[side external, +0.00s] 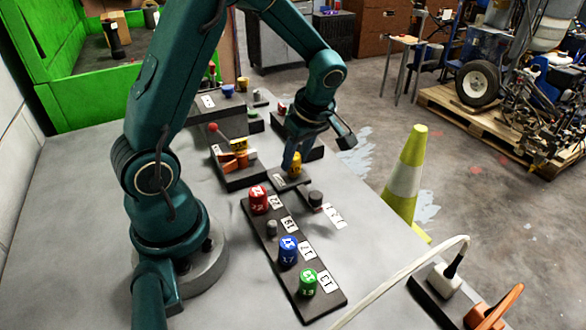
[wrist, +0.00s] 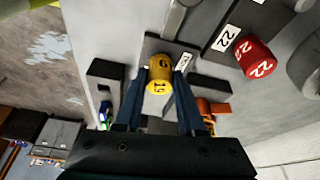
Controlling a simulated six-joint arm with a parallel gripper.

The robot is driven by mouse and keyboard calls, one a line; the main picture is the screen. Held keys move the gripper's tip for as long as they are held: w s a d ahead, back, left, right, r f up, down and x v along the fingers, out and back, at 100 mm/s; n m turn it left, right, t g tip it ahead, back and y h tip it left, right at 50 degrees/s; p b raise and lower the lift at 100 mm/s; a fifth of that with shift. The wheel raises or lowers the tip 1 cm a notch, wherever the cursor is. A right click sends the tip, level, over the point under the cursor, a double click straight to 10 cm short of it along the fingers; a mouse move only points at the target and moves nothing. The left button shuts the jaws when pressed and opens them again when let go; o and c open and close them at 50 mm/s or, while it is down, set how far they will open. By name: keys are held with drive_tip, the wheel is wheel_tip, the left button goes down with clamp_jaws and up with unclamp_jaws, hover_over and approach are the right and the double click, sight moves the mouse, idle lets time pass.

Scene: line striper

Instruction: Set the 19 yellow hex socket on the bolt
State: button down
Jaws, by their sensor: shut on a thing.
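The yellow hex socket marked 19 (side external: 291,163) is between the fingers of my gripper (side external: 294,156), which is shut on it. In the wrist view the yellow socket (wrist: 160,72) shows its 19 marking between both fingers (wrist: 160,88). It is over a dark block (side external: 289,183) with a white label, which also shows in the wrist view (wrist: 152,46). The socket hides whatever stands on that block. I cannot tell whether the socket touches it.
A dark rack (side external: 262,240) holds the red 22 socket (side external: 258,200), blue 17 socket (side external: 288,251) and green 13 socket (side external: 307,282), with a bare grey post (side external: 272,228) by the 19 label. A grey bolt head (side external: 316,198) stands nearby. Orange pieces (side external: 236,161) lie behind.

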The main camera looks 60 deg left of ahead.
drive_tip(key=shift+f, duration=0.35)
drive_tip(key=shift+c, duration=0.6)
unclamp_jaws()
drive_tip(key=v, duration=0.7)
idle(0.4)
idle(0.4)
